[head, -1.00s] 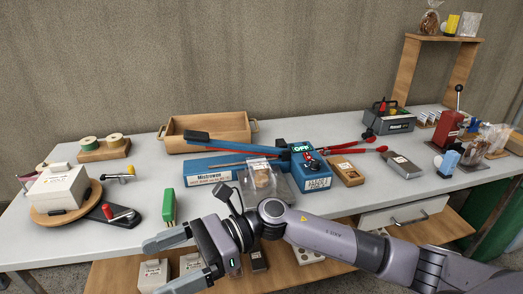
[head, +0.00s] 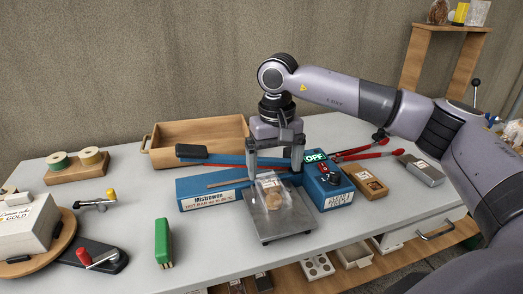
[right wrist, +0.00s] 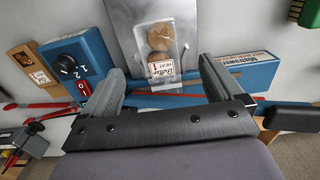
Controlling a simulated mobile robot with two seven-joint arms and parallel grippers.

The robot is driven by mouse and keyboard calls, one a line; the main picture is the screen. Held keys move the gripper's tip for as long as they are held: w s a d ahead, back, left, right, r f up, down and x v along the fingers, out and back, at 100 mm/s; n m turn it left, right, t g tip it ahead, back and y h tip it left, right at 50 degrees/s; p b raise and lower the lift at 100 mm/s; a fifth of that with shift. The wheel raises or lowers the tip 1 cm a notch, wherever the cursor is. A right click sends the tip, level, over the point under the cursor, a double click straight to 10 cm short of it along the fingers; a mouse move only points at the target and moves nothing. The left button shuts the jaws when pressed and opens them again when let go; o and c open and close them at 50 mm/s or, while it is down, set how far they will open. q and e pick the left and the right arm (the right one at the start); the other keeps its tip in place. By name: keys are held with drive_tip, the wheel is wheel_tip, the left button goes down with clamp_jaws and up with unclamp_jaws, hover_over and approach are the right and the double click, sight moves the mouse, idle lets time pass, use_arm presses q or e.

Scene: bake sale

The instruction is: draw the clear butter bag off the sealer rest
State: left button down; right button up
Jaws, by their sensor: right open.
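The clear butter bag (head: 274,192), with round brown contents and a label, lies on the grey metal sealer rest (head: 279,228) in front of the blue sealer (head: 205,191). In the right wrist view the bag (right wrist: 161,50) lies between the two finger lines, its labelled end toward the sealer. My right gripper (head: 275,172) points down over the sealer, just behind the bag. Its fingers are apart, with nothing seen held; the fingers (right wrist: 161,75) also show in the right wrist view. Whether they touch the bag is unclear. My left gripper is not in view.
A wooden box (head: 195,140) stands behind the sealer. The blue control box (head: 328,187) with a lit OFF sign stands at its right, beside a wooden block (head: 366,182). The table is clear between green block and rest.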

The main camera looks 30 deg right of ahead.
sight(275, 192)
drive_tip(key=shift+w+d, duration=0.15)
drive_tip(key=shift+w, duration=0.05)
drive_tip(key=shift+f, duration=0.35)
drive_tip(key=f, duration=0.4)
drive_tip(key=shift+s+f, duration=0.25)
drive_tip(key=shift+f, duration=0.15)
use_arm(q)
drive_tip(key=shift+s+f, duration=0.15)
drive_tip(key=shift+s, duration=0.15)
use_arm(e)
drive_tip(key=shift+f, duration=0.7)
drive_tip(key=c, duration=0.8)
drive_tip(key=shift+c, duration=0.2)
use_arm(q)
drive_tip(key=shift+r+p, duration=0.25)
drive_tip(key=shift+p, duration=0.05)
use_arm(e)
drive_tip(key=shift+s+a+r, duration=0.1)
drive_tip(key=shift+s+a, duration=0.15)
drive_tip(key=shift+s, duration=0.7)
drive_tip(key=shift+s+a+f, duration=0.1)
drive_tip(key=shift+s+a, duration=0.15)
drive_tip(key=shift+s, duration=0.7)
drive_tip(key=shift+s+a+r, duration=0.1)
drive_tip(key=shift+s+a, duration=0.15)
drive_tip(key=shift+s, duration=0.7)
